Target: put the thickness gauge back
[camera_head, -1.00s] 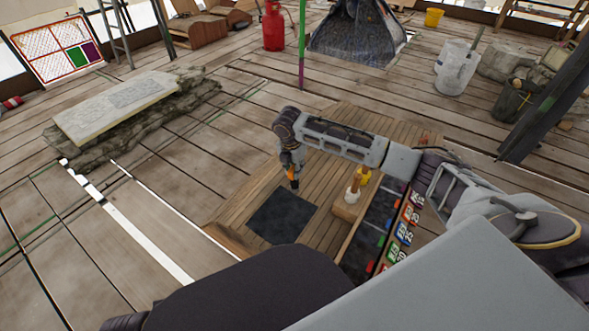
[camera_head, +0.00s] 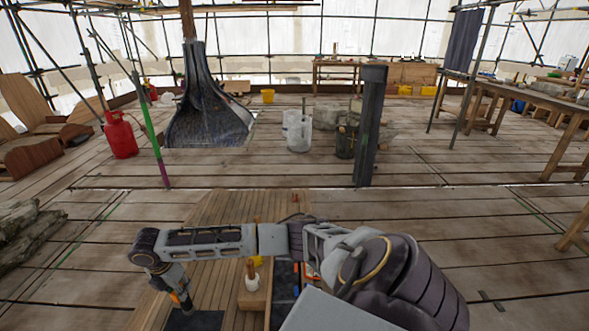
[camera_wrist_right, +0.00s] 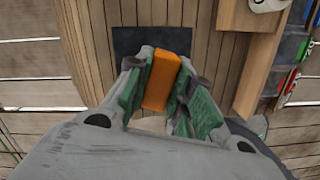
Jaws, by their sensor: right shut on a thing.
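An orange block-shaped thing (camera_wrist_right: 162,82), which looks like the thickness gauge, is held between the fingers of my right gripper (camera_wrist_right: 166,72). In the head view the right gripper (camera_head: 182,301) points down above a wooden board (camera_head: 222,255), with a bit of orange showing at its tip. A dark square mat (camera_wrist_right: 128,40) lies on the board under the gripper, and the held thing is in front of part of it. I cannot tell the gap between them. My left gripper is not in view.
A wooden block (camera_head: 252,299) with a white, wooden-handled tool (camera_head: 251,275) stands right of the gripper. A dark tray (camera_head: 283,284) with coloured items lies beyond it, partly behind my arm. A red gas cylinder (camera_head: 120,135), white bucket (camera_head: 297,132) and dark post (camera_head: 370,125) stand farther back.

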